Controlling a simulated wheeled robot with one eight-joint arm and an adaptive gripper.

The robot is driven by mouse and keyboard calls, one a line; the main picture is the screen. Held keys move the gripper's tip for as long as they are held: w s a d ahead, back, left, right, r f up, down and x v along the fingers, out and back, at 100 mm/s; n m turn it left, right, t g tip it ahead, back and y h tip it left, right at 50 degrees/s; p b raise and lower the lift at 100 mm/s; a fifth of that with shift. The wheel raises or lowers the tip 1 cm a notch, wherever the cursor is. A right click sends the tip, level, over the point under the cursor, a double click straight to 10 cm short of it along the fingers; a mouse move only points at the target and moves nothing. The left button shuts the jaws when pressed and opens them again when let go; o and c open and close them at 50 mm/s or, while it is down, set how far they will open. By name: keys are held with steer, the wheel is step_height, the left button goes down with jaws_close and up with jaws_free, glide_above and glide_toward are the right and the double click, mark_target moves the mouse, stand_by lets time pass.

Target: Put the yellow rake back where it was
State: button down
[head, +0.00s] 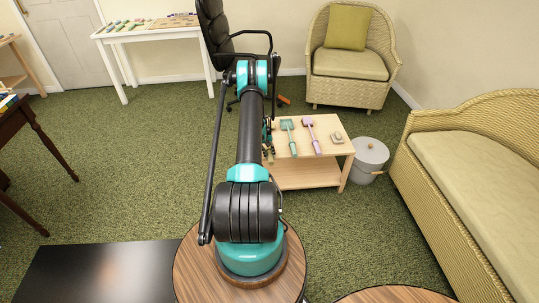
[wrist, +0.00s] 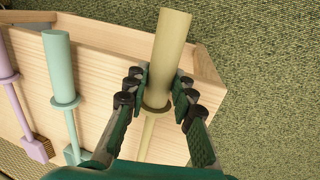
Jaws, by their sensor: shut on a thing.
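The yellow rake (wrist: 168,50) is in the wrist view, its thick handle between the fingers of my gripper (wrist: 160,84). The fingers close on both sides of the handle near its collar, and the thin shaft runs down between them. The rake's head is hidden behind my gripper. The rake is over or at the end of the light wooden table (wrist: 105,38); I cannot tell whether it touches the wood. In the head view my gripper (head: 268,150) is at the table's left end, largely hidden by my arm.
A green tool (wrist: 62,70) and a purple tool (wrist: 15,90) lie beside the rake. A small pale object (head: 337,137) lies at the table's right end. A grey lidded bin (head: 368,158) and a wicker sofa (head: 450,190) stand to the right. Green carpet lies open to the left.

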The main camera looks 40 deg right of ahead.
steer(key=c, duration=1.6)
jaws_free()
steer(key=shift+o, duration=0.2)
steer(key=w+a+r+n, duration=0.1)
steer(key=a+r, duration=0.3)
steer(key=r, duration=0.4)
steer(key=w+a+r+t, duration=0.1)
steer(key=a+r, duration=0.4)
steer(key=r, duration=0.3)
steer(key=w+a+r+n, duration=0.1)
steer(key=a+r, duration=0.3)
steer(key=r, duration=0.5)
steer(key=s+a+r+n+t, duration=0.1)
steer(key=s+a+r, duration=0.2)
steer(key=a+r, duration=0.35)
steer(key=s+a+r+t, duration=0.1)
steer(key=s+a+r, duration=0.1)
steer(key=a+r, duration=0.45)
steer(key=s+a+r+n+t+y, duration=0.1)
steer(key=s+a+n+t+y, duration=0.1)
steer(key=s+a, duration=1.8)
steer(key=s+n, duration=0.1)
steer(key=s, duration=0.2)
steer(key=shift+s+a+r+t, duration=0.15)
steer(key=shift+a+r+t, duration=0.05)
steer(key=shift+a+t, duration=0.2)
